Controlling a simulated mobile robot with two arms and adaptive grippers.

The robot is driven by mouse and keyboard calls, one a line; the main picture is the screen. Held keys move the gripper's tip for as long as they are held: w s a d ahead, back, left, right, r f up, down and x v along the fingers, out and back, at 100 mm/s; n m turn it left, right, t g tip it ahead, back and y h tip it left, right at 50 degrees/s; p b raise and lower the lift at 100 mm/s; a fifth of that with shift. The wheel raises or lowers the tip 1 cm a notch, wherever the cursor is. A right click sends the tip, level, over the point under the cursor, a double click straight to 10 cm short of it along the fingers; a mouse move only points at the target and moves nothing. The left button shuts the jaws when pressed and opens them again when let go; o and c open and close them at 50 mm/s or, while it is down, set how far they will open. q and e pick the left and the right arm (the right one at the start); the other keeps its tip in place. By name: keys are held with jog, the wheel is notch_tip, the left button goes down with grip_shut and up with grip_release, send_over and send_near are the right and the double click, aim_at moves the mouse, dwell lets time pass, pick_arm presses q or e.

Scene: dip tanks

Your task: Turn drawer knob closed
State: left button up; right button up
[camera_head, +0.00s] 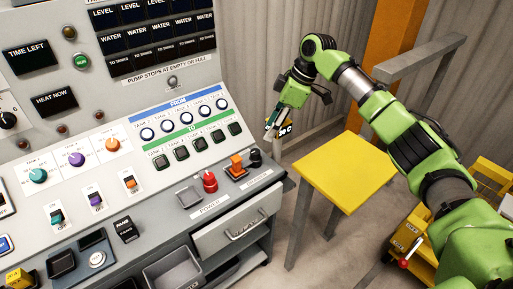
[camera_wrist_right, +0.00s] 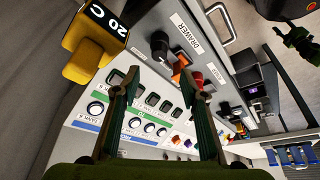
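The black drawer knob (camera_head: 254,158) sits at the right end of the grey panel, above the closed-looking drawer (camera_head: 240,222). In the right wrist view the knob (camera_wrist_right: 160,44) is beside the DRAWER label (camera_wrist_right: 188,32), beyond the fingertips. My right gripper (camera_head: 273,122) is above and behind the knob, apart from it. In the wrist view its two fingers (camera_wrist_right: 159,85) are spread with nothing between them. My left gripper is outside the head view; a small green and black shape at the right of the wrist view (camera_wrist_right: 300,42) looks like it, unclear.
An orange switch (camera_head: 236,164) and a red knob (camera_head: 210,182) stand left of the drawer knob. A yellow table (camera_head: 350,175) is right of the panel. A yellow block marked 20 C (camera_wrist_right: 92,50) is near the gripper's left finger. A yellow cart (camera_head: 425,262) stands lower right.

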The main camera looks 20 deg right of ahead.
send_over(257, 151)
jog(key=s+d, duration=0.1)
jog(key=d, duration=0.1)
notch_tip(257, 151, down, 6)
jog(key=shift+r, duration=0.2)
jog(key=x, duration=0.4)
jog(key=shift+a+f+p, duration=0.15)
jog(key=shift+f+p, duration=0.1)
jog(key=shift+p, duration=0.05)
jog(key=shift+w+f, duration=0.1)
jog(key=shift+f, duration=0.15)
jog(key=shift+a, duration=0.1)
jog(key=c, duration=0.3)
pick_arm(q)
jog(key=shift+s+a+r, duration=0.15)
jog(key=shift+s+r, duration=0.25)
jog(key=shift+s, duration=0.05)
pick_arm(e)
jog(key=c, duration=0.8)
